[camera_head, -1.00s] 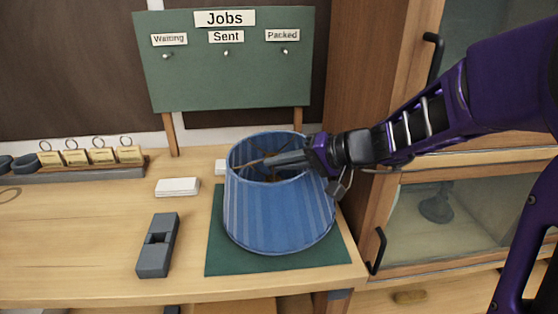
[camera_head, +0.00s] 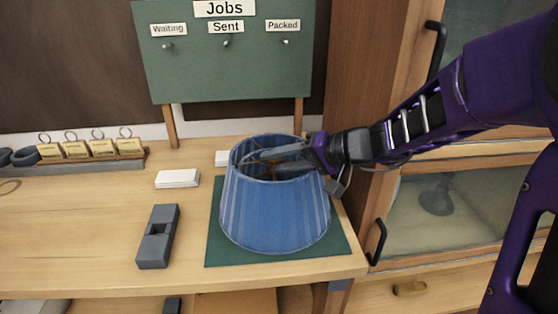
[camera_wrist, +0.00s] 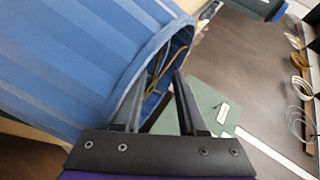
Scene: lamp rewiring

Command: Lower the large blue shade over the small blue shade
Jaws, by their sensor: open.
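The large blue shade (camera_head: 275,212) stands upright on the green mat (camera_head: 222,258), its narrower open end up. It fills the left of the wrist view (camera_wrist: 75,65). My gripper (camera_head: 275,160) is at the shade's top opening, its fingers reaching over the rim from the right. In the wrist view my gripper (camera_wrist: 158,100) has its two fingers apart, near the rim, with nothing clearly held between them. Brownish wire parts show inside the opening. The small blue shade is not visible; I cannot tell whether it is inside the large one.
A grey block (camera_head: 158,238) and white cards (camera_head: 177,179) lie left of the mat. The green Jobs board (camera_head: 225,75) stands behind. A wooden rack with tags (camera_head: 90,152) is at the far left. A glass-fronted cabinet (camera_head: 440,200) is on the right. The table's front left is clear.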

